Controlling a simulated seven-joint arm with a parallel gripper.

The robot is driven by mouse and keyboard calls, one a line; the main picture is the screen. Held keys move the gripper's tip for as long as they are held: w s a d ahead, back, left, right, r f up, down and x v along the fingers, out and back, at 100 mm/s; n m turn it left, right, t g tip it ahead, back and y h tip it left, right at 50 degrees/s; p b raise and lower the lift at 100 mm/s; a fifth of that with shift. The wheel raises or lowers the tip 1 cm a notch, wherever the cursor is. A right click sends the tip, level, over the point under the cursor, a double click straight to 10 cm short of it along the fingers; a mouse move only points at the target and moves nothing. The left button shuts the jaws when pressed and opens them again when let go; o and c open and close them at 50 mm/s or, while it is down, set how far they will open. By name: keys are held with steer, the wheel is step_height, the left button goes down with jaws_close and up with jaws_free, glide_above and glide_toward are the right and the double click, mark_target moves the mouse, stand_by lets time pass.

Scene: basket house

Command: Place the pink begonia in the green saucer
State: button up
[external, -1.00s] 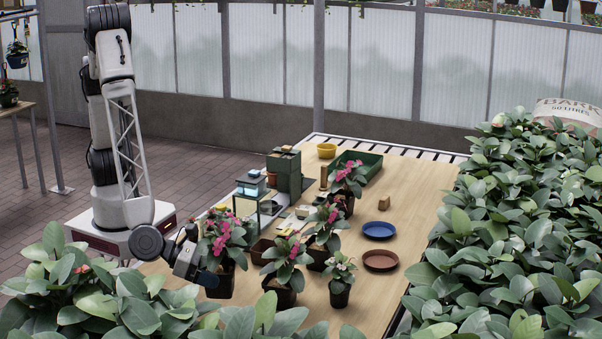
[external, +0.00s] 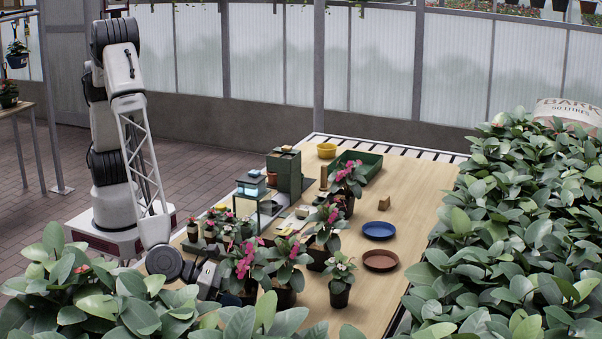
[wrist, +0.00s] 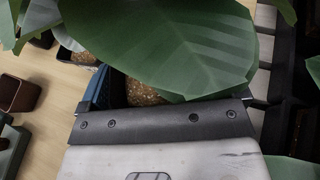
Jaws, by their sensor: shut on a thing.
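A potted plant with bright pink flowers (external: 246,262) is held at the near left of the table in the external view. My gripper (external: 226,295) is shut on its dark pot, partly hidden by leaves. In the wrist view a large green leaf (wrist: 165,45) covers most of the grip, with brown soil (wrist: 145,93) showing below it. Other pink-flowered plants stand nearby (external: 290,252), in the middle (external: 326,218) and farther back (external: 349,178). I can make out no green saucer; a blue saucer (external: 379,231) and a terracotta saucer (external: 380,261) lie empty at the right.
A small pale-flowered plant (external: 340,274) stands at the front. Dense foliage (external: 530,220) borders the right.

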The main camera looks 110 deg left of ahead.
mark_target(248, 305)
steer(key=shift+w+d+f, duration=0.1)
steer(key=shift+w+d, duration=0.3)
steer(key=shift+w, duration=0.35)
steer(key=shift+w+d+f, duration=0.1)
steer(key=shift+w+d, duration=0.35)
steer(key=shift+w, duration=0.25)
steer(key=shift+w+d, duration=0.4)
steer(key=shift+w, duration=0.35)
steer(key=shift+w, duration=0.1)
steer(key=shift+w+d+f, duration=0.1)
steer(key=shift+w+d, duration=0.05)
steer(key=shift+w, duration=0.1)
steer(key=shift+f, duration=1.7)
steer(key=shift+f, duration=0.35)
steer(key=o, duration=0.8)
steer(key=shift+r, duration=0.4)
steer(key=v, duration=1.2)
steer(key=shift+d, duration=0.1)
